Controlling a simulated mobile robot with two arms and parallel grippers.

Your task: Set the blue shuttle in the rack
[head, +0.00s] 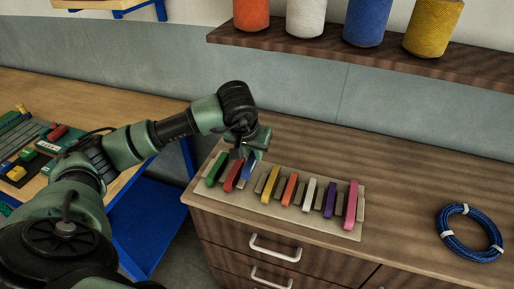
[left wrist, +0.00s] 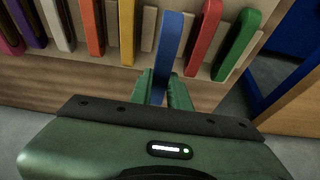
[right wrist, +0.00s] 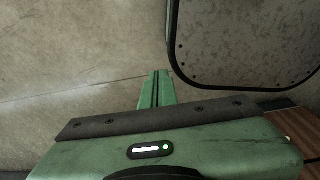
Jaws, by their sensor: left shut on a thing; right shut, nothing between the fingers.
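The blue shuttle (head: 249,166) is between the jaws of my left gripper (head: 246,152), which is shut on it. It also shows in the left wrist view (left wrist: 170,42), running up from the fingers (left wrist: 160,88). It is at the rack (head: 345,233), in the gap between the red shuttle (head: 234,176) and the yellow shuttle (head: 271,184). I cannot tell whether it touches the rack's bottom or hangs just above. My right gripper (right wrist: 155,76) is shut and empty, seen only in the right wrist view.
The rack also holds green (head: 217,168), orange (head: 290,189), white (head: 309,194), purple (head: 330,200) and pink (head: 351,205) shuttles. It lies on a wooden cabinet top (head: 400,170). A blue coil (head: 470,233) lies at right. A shelf (head: 330,47) with thread cones hangs behind.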

